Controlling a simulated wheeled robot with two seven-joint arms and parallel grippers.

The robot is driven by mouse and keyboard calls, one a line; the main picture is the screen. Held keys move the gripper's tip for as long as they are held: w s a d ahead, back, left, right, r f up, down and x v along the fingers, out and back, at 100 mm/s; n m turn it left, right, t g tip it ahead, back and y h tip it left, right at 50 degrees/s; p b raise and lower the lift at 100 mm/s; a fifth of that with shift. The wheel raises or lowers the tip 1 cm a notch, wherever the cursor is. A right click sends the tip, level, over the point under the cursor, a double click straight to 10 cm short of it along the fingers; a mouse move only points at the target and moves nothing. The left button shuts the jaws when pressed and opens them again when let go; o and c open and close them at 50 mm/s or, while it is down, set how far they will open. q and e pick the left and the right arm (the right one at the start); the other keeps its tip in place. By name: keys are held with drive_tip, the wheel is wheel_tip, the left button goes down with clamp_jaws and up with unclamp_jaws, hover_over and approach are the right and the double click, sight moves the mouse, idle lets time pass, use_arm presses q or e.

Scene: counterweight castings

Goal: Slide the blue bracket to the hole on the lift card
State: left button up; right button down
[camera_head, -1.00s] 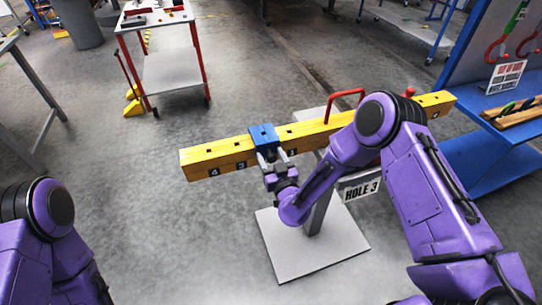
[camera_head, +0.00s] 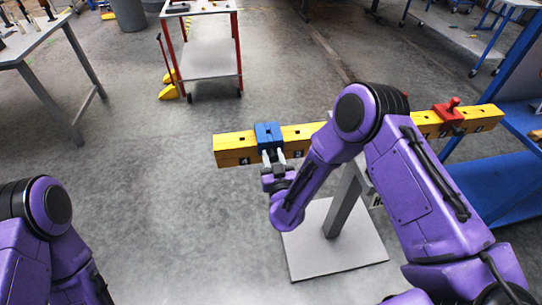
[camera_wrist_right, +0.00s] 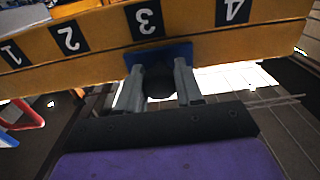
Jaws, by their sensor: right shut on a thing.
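The blue bracket (camera_head: 268,137) sits around the yellow beam (camera_head: 235,141), near its left end. It is just right of number 4 and covers the place of number 3. In the right wrist view, the blue bracket (camera_wrist_right: 160,54) is beside the upside-down 3, slightly toward 4. My right gripper (camera_head: 272,158) is shut on the bracket's dark round part below the beam; both fingers show in the wrist view (camera_wrist_right: 158,88). The lift card (camera_head: 377,201) is mostly hidden by my right arm; earlier it read HOLE 3. My left gripper is out of view.
A red clamp (camera_head: 447,113) sits on the beam's right part. The beam rests on a grey post (camera_head: 343,200) with a flat base plate (camera_head: 305,262). A blue rack (camera_head: 500,185) stands at the right. A red-legged cart (camera_head: 210,62) and a table (camera_head: 30,42) stand behind.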

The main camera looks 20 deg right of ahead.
drive_tip(key=shift+s+d, duration=0.1)
drive_tip(key=shift+d, duration=0.35)
drive_tip(key=c, duration=0.7)
unclamp_jaws()
drive_tip(key=shift+a, duration=0.2)
drive_tip(key=shift+s+f, duration=0.1)
drive_tip(key=shift+s, duration=0.2)
drive_tip(key=s+b, duration=0.1)
drive_tip(key=s, duration=0.2)
drive_tip(key=s+a+b, duration=0.1)
drive_tip(key=s, duration=0.2)
drive_tip(key=s+b, duration=0.1)
drive_tip(key=s, duration=0.2)
drive_tip(key=shift+s+a, duration=0.15)
drive_tip(key=shift+s, duration=0.25)
